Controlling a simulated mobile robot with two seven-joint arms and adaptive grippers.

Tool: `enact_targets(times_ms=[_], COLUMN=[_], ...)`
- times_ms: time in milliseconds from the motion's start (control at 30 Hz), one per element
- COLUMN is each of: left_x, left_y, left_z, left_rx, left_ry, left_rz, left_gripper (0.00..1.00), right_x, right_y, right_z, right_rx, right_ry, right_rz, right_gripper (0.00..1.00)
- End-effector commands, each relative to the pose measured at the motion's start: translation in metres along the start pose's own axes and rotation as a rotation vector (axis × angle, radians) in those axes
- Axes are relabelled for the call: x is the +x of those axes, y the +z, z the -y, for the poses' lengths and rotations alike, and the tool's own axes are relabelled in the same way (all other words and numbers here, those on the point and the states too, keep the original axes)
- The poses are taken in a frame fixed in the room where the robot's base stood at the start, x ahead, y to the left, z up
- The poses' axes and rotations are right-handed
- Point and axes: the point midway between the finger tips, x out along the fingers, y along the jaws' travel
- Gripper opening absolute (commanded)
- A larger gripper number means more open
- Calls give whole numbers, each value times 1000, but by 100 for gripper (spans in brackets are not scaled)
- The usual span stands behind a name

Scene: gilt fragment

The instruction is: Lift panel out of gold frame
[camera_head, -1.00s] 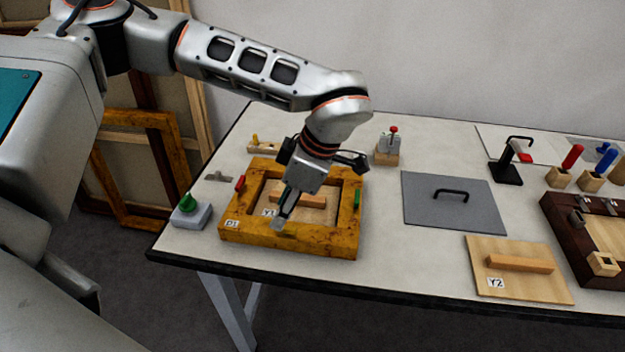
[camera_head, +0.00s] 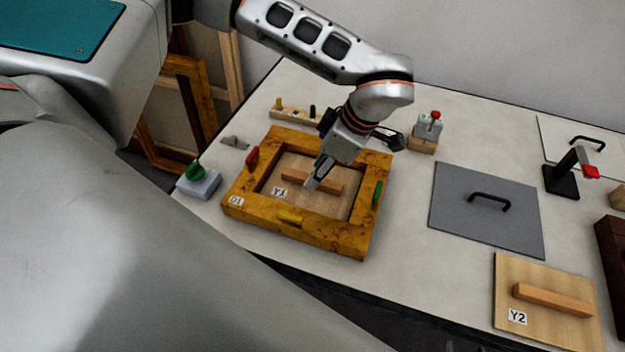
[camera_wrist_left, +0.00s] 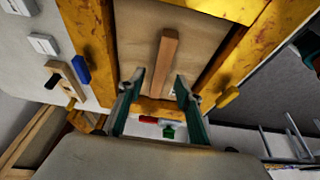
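The gold frame (camera_head: 337,232), marked D1, lies flat on the table with the pale wooden panel (camera_head: 335,205), marked Y1, inside its opening. The panel has a raised wooden bar handle (camera_head: 325,184). It also shows in the left wrist view (camera_wrist_left: 166,55). My left gripper (camera_head: 315,181) points down over the handle. In the left wrist view its two fingers (camera_wrist_left: 157,88) are apart, with the handle's end showing between them; I cannot tell how far above it they are. Red (camera_head: 252,158), green (camera_head: 377,193) and yellow (camera_head: 290,217) tabs lie along the frame's rails. My right gripper is out of view.
A grey plate (camera_head: 470,228) with a black handle and a panel marked Y2 (camera_head: 520,276) lie to the right. A box with a green knob (camera_head: 199,184) stands left of the frame. A small block with a red knob (camera_head: 426,133) stands behind it.

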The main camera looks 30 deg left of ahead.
Motion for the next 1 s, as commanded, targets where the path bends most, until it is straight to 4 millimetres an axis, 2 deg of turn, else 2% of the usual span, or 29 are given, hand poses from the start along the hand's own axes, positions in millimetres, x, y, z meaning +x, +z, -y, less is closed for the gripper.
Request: enact_targets(times_ms=[100, 200, 433, 467, 500, 600, 1000], left_x=[15, 22, 24, 24, 24, 24, 21], left_y=[0, 0, 0, 0, 0, 0, 0], left_z=[1, 1, 0, 0, 0, 0, 0], left_rx=[-1, -1, -1, -1, -1, -1, -1], left_ry=[-2, -2, 0, 0, 0, 0, 1], left_rz=[0, 0, 1, 1, 1, 1, 1], left_gripper=[35, 35, 35, 32, 22, 0, 0], right_x=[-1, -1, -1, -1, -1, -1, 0], right_y=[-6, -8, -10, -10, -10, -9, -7], right_z=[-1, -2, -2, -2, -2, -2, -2], right_rx=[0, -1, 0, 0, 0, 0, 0], right_ry=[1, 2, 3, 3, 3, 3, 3], right_rz=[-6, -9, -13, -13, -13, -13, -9], right_gripper=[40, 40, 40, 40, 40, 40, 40])
